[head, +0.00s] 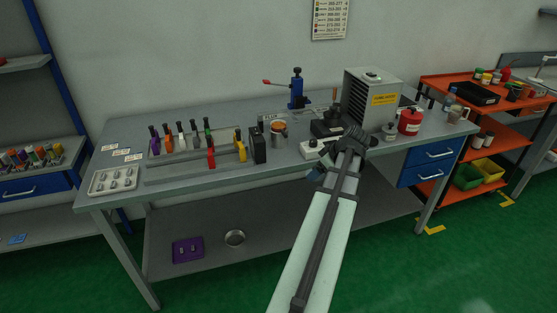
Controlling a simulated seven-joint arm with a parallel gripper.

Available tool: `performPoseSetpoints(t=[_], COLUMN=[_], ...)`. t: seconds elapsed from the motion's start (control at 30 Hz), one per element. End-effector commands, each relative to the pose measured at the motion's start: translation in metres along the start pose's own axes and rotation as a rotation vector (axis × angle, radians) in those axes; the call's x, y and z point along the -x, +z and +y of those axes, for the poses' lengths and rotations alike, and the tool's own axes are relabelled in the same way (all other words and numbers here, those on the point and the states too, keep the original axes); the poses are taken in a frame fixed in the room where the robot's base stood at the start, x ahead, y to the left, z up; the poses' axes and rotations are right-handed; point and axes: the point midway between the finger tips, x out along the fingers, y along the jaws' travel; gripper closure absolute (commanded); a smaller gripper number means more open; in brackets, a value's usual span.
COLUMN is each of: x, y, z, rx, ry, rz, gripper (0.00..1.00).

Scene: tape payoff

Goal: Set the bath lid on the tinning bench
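The tinning bench is a grey metal worktop (190,176) along the wall, with a lower shelf (195,215). A round, shallow silver piece (235,238), which looks like a lid or dish, lies on the lower shelf near its front edge. I cannot be sure that it is the bath lid. A small metal pot (279,133) with an orange top stands on the worktop. My gripper (352,137) reaches over the right part of the worktop, far above and to the right of the round piece. Its fingers are small and dark, and I cannot tell whether they are open.
A purple tray (188,250) lies left of the round piece. The worktop holds a tool rack (198,149), a blue press (297,90), a grey ventilated box (372,95) and a red container (409,121). Clear worktop shows at the front left.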

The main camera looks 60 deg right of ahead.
Motion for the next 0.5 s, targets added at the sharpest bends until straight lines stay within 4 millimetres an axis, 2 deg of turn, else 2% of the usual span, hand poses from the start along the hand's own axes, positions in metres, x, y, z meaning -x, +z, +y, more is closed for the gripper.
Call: performPoseSetpoints(t=[0.5], x=[-0.058], y=[-0.090], z=[0.002], rx=[0.003], ry=[-0.001], rz=[0.000], gripper=[0.55])
